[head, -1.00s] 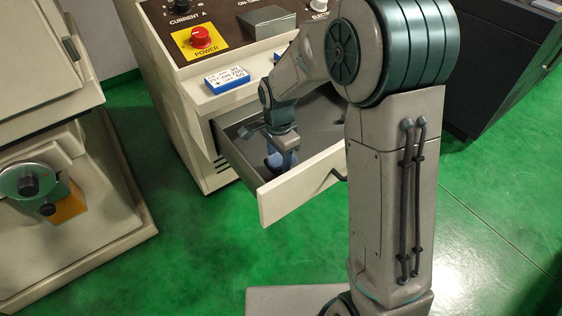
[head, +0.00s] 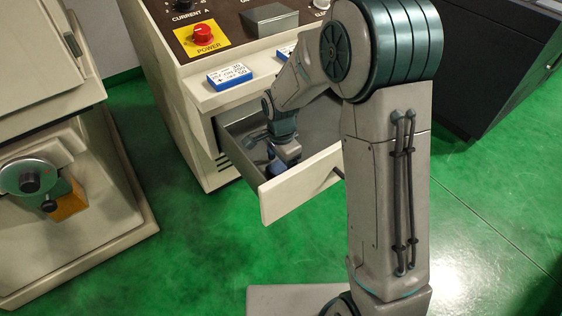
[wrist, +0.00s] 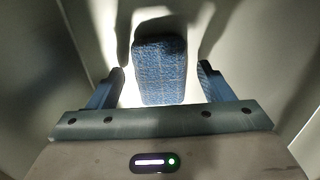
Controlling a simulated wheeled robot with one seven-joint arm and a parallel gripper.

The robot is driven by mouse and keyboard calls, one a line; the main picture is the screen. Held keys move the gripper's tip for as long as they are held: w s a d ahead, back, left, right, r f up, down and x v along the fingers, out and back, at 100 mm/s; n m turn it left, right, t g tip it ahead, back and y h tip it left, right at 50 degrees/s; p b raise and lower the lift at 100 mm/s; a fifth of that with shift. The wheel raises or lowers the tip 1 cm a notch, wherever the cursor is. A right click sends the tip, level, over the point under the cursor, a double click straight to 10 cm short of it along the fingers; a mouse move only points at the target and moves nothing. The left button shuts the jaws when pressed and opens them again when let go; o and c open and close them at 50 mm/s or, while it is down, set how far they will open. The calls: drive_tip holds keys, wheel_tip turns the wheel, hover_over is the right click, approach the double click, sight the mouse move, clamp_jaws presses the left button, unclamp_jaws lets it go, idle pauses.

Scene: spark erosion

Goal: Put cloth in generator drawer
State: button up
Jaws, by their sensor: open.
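The generator drawer (head: 298,190) is pulled open from the front of the beige cabinet in the head view. My gripper (head: 277,160) reaches down inside the drawer. In the wrist view, a blue woven cloth (wrist: 160,70) lies on the drawer floor, between and beyond my gripper's fingers (wrist: 162,84). The fingers are spread, with gaps on both sides of the cloth, so it is not gripped. In the head view the gripper and the drawer front hide most of the cloth.
The generator cabinet (head: 190,130) carries a red power knob (head: 203,34) and a blue-and-white block (head: 230,76) on its ledge. A beige machine (head: 60,200) stands at left and a dark cabinet (head: 490,70) at right. Green floor is clear in front.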

sight(281, 165)
wheel_tip(281, 165, up, 12)
drive_tip(key=p, duration=0.1)
drive_tip(key=s+d+r+n+t, duration=0.1)
drive_tip(key=s+d+r+n, duration=0.1)
drive_tip(key=s+d+n, duration=0.3)
drive_tip(key=s+d+r+n+t, duration=0.1)
drive_tip(key=s+d+r+n, duration=0.2)
drive_tip(key=s, duration=1)
drive_tip(key=d+n, duration=0.3)
drive_tip(key=d, duration=0.2)
drive_tip(key=shift+s+d+r, duration=0.25)
drive_tip(key=shift+s+r, duration=0.1)
